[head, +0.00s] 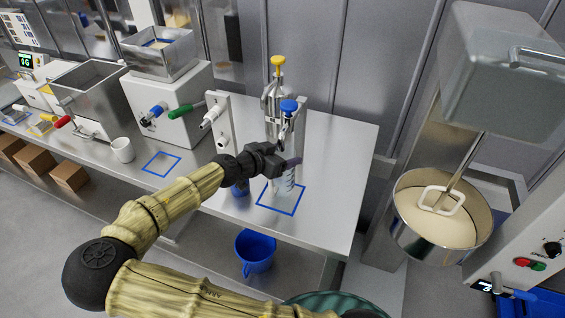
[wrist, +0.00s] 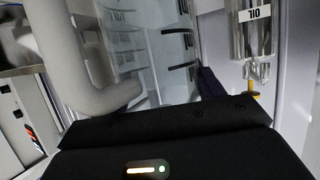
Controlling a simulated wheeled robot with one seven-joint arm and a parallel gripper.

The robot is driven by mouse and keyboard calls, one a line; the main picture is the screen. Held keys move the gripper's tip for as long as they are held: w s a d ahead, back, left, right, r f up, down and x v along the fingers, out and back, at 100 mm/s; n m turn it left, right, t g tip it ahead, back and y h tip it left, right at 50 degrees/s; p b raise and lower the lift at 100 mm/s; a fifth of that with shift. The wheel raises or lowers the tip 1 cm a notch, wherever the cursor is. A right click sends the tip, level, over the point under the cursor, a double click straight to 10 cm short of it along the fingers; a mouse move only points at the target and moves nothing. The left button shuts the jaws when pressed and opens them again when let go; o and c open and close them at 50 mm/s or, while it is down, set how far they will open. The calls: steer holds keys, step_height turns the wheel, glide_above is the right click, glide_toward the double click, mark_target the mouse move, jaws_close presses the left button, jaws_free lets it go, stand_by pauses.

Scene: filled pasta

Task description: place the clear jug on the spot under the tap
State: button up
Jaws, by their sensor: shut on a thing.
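The clear jug (head: 286,184) is in my gripper (head: 280,163), beneath the dispenser with the blue-topped tap (head: 289,107). My gripper is shut on the jug near its upper part and hides some of it. The jug appears over the back part of the blue outlined square (head: 299,201) on the steel table. I cannot tell whether its base touches the table. In the wrist view the jug's clear wall (wrist: 140,40) shows dark graduation marks, close to my gripper (wrist: 205,90).
A yellow-topped dispenser (head: 278,62) stands behind. A dark blue object (head: 240,188) is left of the square, partly hidden by my arm. A white mug (head: 122,150) and another blue square (head: 161,164) are further left. The table's right side (head: 345,165) is clear.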

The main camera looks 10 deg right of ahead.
steer(key=shift+f+p, duration=0.45)
steer(key=shift+f, duration=1.45)
steer(key=o, duration=1.3)
steer(key=shift+r, duration=0.1)
steer(key=shift+a+r, duration=0.1)
steer(key=b+v, duration=0.2)
steer(key=v, duration=0.9)
steer(key=shift+s+a+r, duration=0.2)
steer(key=shift+a+r, duration=0.05)
steer(key=shift+a, duration=0.05)
